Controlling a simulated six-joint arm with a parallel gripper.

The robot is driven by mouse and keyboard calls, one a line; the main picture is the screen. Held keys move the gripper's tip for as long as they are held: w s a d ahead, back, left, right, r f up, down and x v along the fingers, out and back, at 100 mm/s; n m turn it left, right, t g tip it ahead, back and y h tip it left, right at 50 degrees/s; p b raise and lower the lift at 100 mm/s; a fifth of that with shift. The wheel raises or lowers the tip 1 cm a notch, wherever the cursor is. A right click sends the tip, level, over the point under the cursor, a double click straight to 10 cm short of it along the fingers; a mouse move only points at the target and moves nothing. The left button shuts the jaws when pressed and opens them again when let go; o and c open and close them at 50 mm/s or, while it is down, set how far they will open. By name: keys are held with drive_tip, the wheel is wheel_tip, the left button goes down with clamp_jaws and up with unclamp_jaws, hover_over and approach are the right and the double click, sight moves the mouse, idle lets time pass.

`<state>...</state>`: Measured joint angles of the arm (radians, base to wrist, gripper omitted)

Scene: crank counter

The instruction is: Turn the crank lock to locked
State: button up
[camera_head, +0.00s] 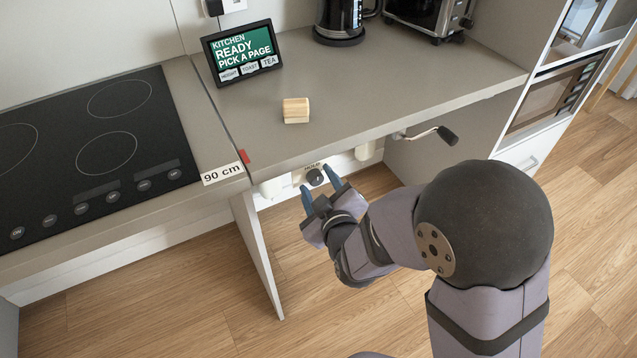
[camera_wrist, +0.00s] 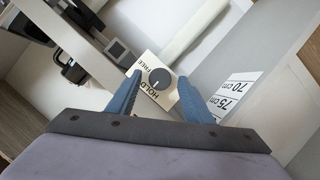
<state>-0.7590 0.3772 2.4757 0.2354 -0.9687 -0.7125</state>
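The crank lock is a round dark knob (camera_head: 315,177) on a cream plate under the counter's front edge. The plate reads HOLD and FREE in the wrist view, where the knob (camera_wrist: 160,78) sits between and beyond my fingertips. The knob's pointer is too small to read surely. My gripper (camera_head: 322,190) is open, with blue fingers on either side of the knob and apart from it as far as I can tell. It also shows in the wrist view (camera_wrist: 160,88). The crank handle (camera_head: 447,135) sticks out from under the counter at the right.
A wooden block (camera_head: 296,110) and a tablet screen (camera_head: 243,53) stand on the grey counter (camera_head: 350,90). A black cooktop (camera_head: 90,150) is at left. A 90 cm label (camera_head: 222,173) marks the counter edge. A side panel (camera_head: 258,255) stands left of my gripper. A kettle and toaster oven are at the back.

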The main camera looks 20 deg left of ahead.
drive_tip(key=shift+r+p, duration=0.95)
drive_tip(key=shift+r, duration=4.05)
drive_tip(key=w+d+f+m+g+h+p, duration=0.2)
drive_tip(key=d+f+h+p, duration=0.2)
drive_tip(key=d+f+p, duration=0.45)
drive_tip(key=s+d+f+n+g+p, duration=0.1)
drive_tip(key=s+d+f+g+p, duration=0.1)
drive_tip(key=s+d+f+p, duration=0.35)
drive_tip(key=a+r+m+t+y, duration=0.1)
drive_tip(key=a+r+m+y, duration=0.2)
drive_tip(key=a+r+y, duration=0.3)
drive_tip(key=a+r, duration=0.1)
drive_tip(key=a, duration=0.1)
drive_tip(key=shift+s+a+m+b, duration=0.3)
drive_tip(key=shift+s+a+m, duration=0.1)
